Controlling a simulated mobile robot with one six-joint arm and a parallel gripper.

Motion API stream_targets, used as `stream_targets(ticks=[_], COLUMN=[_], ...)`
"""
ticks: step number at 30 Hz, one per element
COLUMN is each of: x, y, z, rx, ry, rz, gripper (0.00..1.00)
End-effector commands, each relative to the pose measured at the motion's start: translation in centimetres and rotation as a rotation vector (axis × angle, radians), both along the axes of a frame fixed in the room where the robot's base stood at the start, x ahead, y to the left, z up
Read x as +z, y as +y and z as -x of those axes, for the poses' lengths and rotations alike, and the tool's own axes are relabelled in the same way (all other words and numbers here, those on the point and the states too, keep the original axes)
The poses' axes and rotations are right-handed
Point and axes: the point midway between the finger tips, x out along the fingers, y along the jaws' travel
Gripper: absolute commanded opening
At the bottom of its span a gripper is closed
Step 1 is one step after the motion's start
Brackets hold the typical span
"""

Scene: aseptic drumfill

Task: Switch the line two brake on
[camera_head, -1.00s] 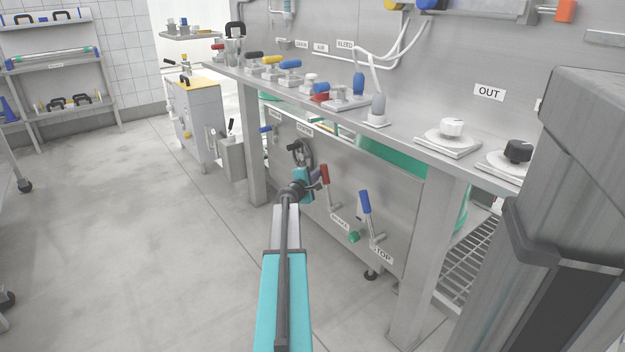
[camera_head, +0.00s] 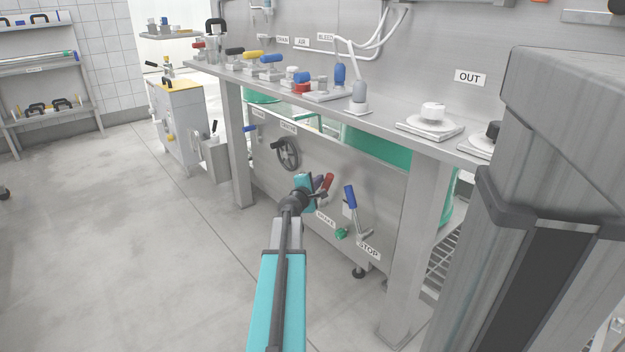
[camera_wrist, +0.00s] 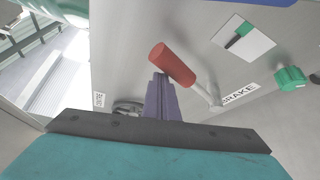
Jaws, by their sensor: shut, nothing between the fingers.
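The line's brake lever has a red handle (camera_head: 327,182) and sits on the steel front panel above the BRAKE label (camera_head: 326,218). In the head view the handle leans to the right. In the wrist view the red handle (camera_wrist: 172,65) and its metal rod show, with the BRAKE label (camera_wrist: 240,94) beside the rod's foot. My gripper (camera_head: 318,184) is shut and empty. Its purple fingers (camera_wrist: 160,98) end right at the red handle's near end; I cannot tell whether they touch it. No line number is readable.
A blue-handled lever (camera_head: 351,197) stands close on the right, above the STOP label (camera_head: 369,251). A green knob (camera_head: 341,233) sits low between the levers. A handwheel (camera_head: 288,154) is to the left. A table leg (camera_head: 414,240) stands at right.

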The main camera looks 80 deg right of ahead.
Motion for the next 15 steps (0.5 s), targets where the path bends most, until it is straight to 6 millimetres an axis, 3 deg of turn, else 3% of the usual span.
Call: stream_targets(ticks=[3,15], x=[-0.4,-1.0], y=[0.6,1.3], z=[1.1,2.3], rx=[-0.006,-0.014], ry=[0.001,-0.001], rz=[-0.001,-0.005], gripper=[0.0,0.0])
